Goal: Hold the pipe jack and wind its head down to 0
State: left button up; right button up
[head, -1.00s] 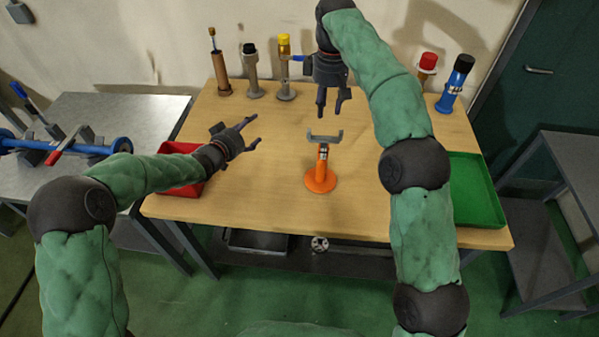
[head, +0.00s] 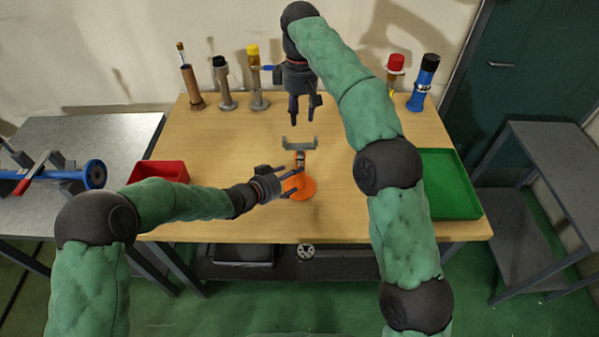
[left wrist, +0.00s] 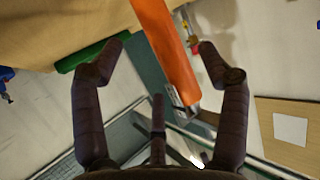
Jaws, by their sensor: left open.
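The pipe jack stands upright mid-table, with an orange round base (head: 304,190) and a grey forked head (head: 300,144) on top. My left gripper (head: 291,182) is open at the jack's post, low down near the base. In the left wrist view the orange post (left wrist: 163,40) lies between its two spread fingers, with gaps on both sides. My right gripper (head: 304,118) points down above and just behind the grey head, its fingers apart and empty. Part of the post is hidden by my left fingers. The scale is too small to read.
Several cylinders, including a yellow-capped one (head: 257,80) and a blue one (head: 423,85), line the table's back edge. A red bin (head: 160,172) is at the left, a green tray (head: 449,185) at the right. The table (head: 350,210) front is clear.

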pick_arm(q)
jog(key=shift+x, duration=3)
grip_shut()
jog(key=c, duration=0.8)
grip_release()
grip_shut()
pick_arm(e)
jog(key=o, duration=0.4)
jog(key=shift+c, duration=0.2)
jog(key=n, duration=0.2)
jog(key=r+n, duration=0.1)
jog(key=n, duration=0.4)
jog(key=shift+w+r+n, duration=0.15)
jog(key=shift+w+n, duration=0.2)
jog(key=shift+n, duration=0.05)
